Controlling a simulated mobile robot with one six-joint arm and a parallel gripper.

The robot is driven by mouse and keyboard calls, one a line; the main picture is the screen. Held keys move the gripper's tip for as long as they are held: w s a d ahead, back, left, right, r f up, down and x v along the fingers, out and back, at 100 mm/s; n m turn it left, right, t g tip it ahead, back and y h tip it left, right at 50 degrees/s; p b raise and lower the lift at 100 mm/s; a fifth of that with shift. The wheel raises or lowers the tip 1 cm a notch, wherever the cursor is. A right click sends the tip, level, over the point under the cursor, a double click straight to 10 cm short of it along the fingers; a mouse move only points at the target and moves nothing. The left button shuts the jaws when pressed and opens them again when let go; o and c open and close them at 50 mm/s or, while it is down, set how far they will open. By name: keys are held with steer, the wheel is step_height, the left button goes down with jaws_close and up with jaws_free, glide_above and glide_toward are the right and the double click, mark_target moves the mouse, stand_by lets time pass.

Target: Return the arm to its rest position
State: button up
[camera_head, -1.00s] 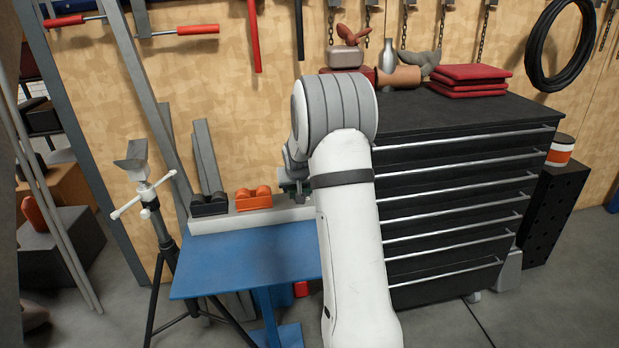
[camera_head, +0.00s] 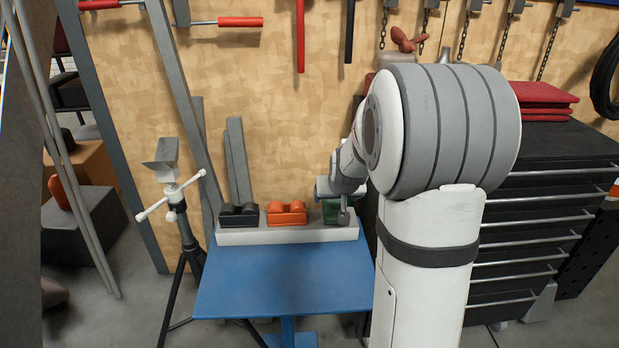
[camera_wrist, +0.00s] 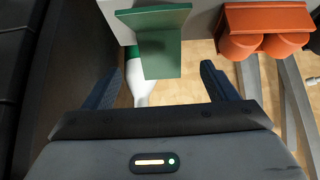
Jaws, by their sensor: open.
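My arm (camera_head: 430,230) stands at the right of the head view, its large grey-banded joint in front of the drawer cabinet. My gripper (camera_wrist: 160,88) shows in the wrist view with its two dark fingers apart and nothing held between them. In the head view the wrist end reaches behind the big joint, close to a green block (camera_head: 331,210), and the fingers are hard to make out there. In the wrist view the green block (camera_wrist: 160,45) lies just beyond the fingertips, with a white, green-banded thing partly behind it.
A blue table (camera_head: 285,280) carries a pale bar (camera_head: 260,235) with a black holder (camera_head: 239,215) and an orange holder (camera_head: 287,213). The orange holder also shows in the wrist view (camera_wrist: 268,20). A tripod stand (camera_head: 180,215) is left; a black drawer cabinet (camera_head: 540,215) is right.

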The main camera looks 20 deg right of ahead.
steer(key=s+a+r+n+g+p, duration=0.1)
steer(key=s+a+r+p, duration=0.3)
steer(key=s, duration=0.5)
steer(key=s+a+r+n+g+y+p, duration=0.1)
steer(key=s+a+r+g+p, duration=0.1)
steer(key=s+a+r+p, duration=0.2)
steer(key=s+a+r+n+g+p, duration=0.1)
steer(key=s+a+r+p, duration=0.3)
steer(key=s+r, duration=0.5)
steer(key=s+a, duration=0.2)
steer(key=s, duration=0.3)
steer(key=shift+s+a+y+p, duration=0.25)
steer(key=shift+s+y+p, duration=0.05)
steer(key=shift+s+y, duration=0.1)
